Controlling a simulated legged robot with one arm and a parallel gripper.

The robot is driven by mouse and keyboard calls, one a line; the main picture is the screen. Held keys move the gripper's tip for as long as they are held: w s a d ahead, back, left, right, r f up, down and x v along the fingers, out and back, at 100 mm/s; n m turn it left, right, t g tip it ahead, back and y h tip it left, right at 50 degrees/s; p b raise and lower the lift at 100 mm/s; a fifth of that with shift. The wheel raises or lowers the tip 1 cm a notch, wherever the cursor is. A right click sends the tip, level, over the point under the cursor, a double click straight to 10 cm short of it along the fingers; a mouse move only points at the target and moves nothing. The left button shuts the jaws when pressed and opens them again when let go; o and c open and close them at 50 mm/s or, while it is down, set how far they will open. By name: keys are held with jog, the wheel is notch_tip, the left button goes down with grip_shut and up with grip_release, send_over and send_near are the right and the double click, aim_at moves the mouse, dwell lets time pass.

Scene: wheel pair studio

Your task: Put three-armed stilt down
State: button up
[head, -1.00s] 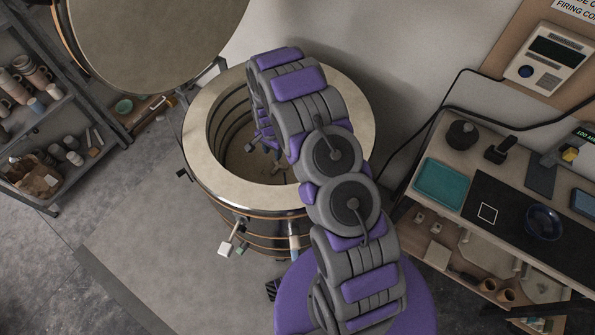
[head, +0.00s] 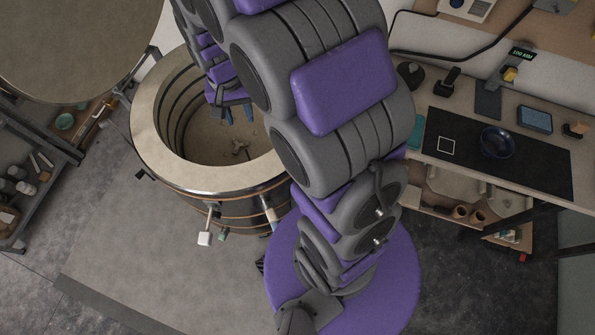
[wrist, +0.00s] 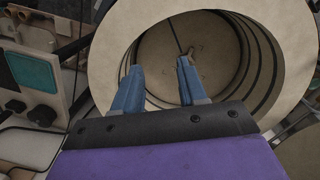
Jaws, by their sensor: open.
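The three-armed stilt (head: 238,150) is a small brownish piece lying on the floor inside the open round kiln (head: 150,150). My gripper (head: 238,115) is open, with two blue fingers pointing down into the kiln opening. In the head view the fingertips appear apart from the stilt, with floor showing between. In the wrist view the fingers (wrist: 158,66) are spread with nothing between them. The stilt (wrist: 191,50) shows there partly, near the right fingertip, and is partly hidden by it.
The kiln's thick pale rim surrounds my gripper, and its round lid (head: 70,45) stands open at upper left. A workbench at right holds a dark mat (head: 540,165), a blue bowl (head: 497,142) and a teal tray (head: 415,132). Shelves (head: 30,185) stand at left.

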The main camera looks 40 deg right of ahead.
jog(key=s+r+n, duration=0.2)
jog(key=s+r, duration=0.3)
jog(key=s, duration=0.7)
jog(key=s+r+n, duration=0.3)
jog(key=s+r, duration=0.2)
jog(key=s, duration=0.8)
jog(key=shift+a+g, duration=0.15)
jog(key=shift+g, duration=0.25)
